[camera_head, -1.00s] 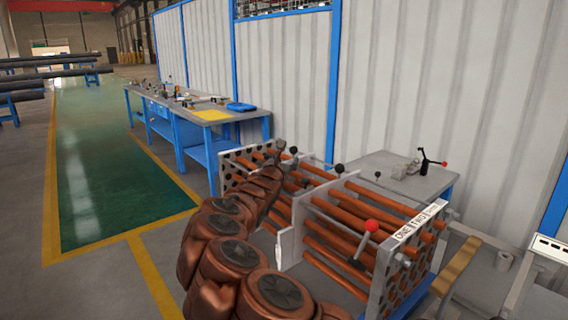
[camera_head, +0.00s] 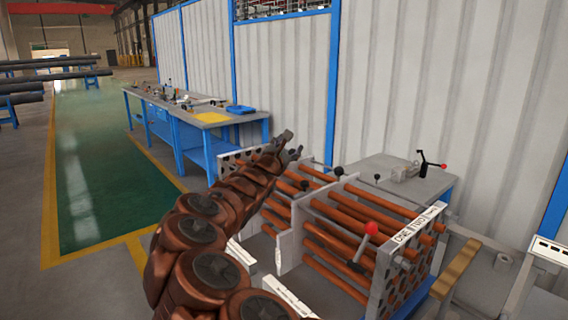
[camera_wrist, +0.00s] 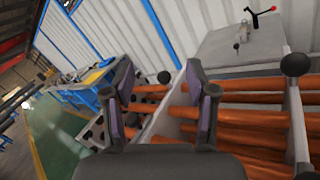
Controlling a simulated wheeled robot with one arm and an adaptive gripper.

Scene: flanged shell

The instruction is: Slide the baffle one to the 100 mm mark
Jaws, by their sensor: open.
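My gripper (camera_head: 292,145) is open and empty, above the far part of the tube bundle. In the wrist view its two dark fingers (camera_wrist: 163,95) stand wide apart. Between them, farther on, shows a black ball knob (camera_wrist: 163,77). Pale upright baffle plates (camera_head: 285,250) cross the copper tubes (camera_head: 350,215) mid-bundle, partly hidden by my arm. One plate (camera_wrist: 297,120) with a black ball knob (camera_wrist: 295,64) stands right of the gripper in the wrist view. I cannot tell which baffle is one. No 100 mm mark is readable.
The perforated right end plate carries a label strip (camera_head: 415,225) reading ONE, TWO. A red-knobbed lever (camera_head: 371,229) rises beside it. White strips (camera_head: 285,295) lie low in front. A grey bench with a clamp (camera_head: 405,168) stands behind; a blue workbench (camera_head: 195,125) is farther left.

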